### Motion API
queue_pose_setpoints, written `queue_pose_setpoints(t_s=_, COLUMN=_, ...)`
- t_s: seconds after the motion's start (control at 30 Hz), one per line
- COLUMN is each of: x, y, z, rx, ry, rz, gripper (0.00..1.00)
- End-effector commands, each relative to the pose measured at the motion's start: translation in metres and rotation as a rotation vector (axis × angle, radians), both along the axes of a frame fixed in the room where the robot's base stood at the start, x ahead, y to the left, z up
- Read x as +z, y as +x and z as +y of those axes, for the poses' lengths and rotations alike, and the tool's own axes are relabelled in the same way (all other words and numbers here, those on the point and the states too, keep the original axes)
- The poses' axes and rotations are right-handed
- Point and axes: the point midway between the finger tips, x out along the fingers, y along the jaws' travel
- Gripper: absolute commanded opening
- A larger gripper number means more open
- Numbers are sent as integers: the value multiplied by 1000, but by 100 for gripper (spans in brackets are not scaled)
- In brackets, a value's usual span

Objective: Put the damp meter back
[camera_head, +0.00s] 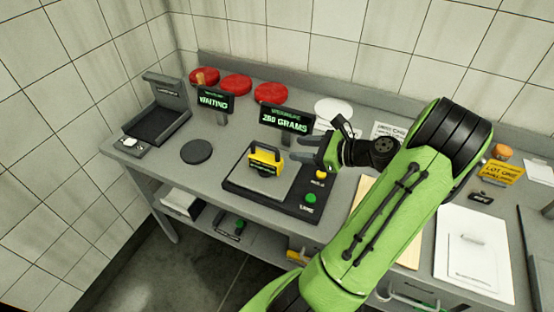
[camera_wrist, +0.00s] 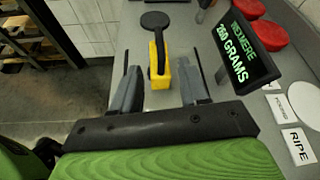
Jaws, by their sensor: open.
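A yellow block-like tool with a black handle and a dark label, which looks like the damp meter (camera_head: 266,157), stands on the weighing scale's plate (camera_head: 262,184). My gripper (camera_head: 299,148) is open and empty, just right of the yellow tool in the head view, with a gap between them. In the wrist view the damp meter (camera_wrist: 160,72) shows beyond and between the two spread fingers (camera_wrist: 160,78), and they do not hold it. The scale's display (camera_head: 287,119) reads 260 grams.
A second display (camera_head: 213,101) reads WAITING, near a dark open-lidded device (camera_head: 158,122). A black disc (camera_head: 196,152) lies left of the scale. Several red cheese wheels (camera_head: 236,84) line the back. A white disc (camera_head: 333,109) and label cards lie behind my gripper. Papers (camera_head: 473,240) lie at right.

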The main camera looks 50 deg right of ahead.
Motion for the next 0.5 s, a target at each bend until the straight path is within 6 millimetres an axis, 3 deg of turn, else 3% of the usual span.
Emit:
queue_pose_setpoints(t_s=0.07, x=0, y=3, z=4, rx=17, ry=-15, rz=7, gripper=44)
queue_pose_setpoints(t_s=0.17, x=4, y=20, z=30, rx=142, ry=-140, rz=60, gripper=44)
queue_pose_setpoints(t_s=0.33, x=18, y=47, z=122, rx=596, ry=-604, rz=183, gripper=44)
queue_pose_setpoints(t_s=0.5, x=46, y=30, z=214, rx=1105, ry=-1147, rz=194, gripper=44)
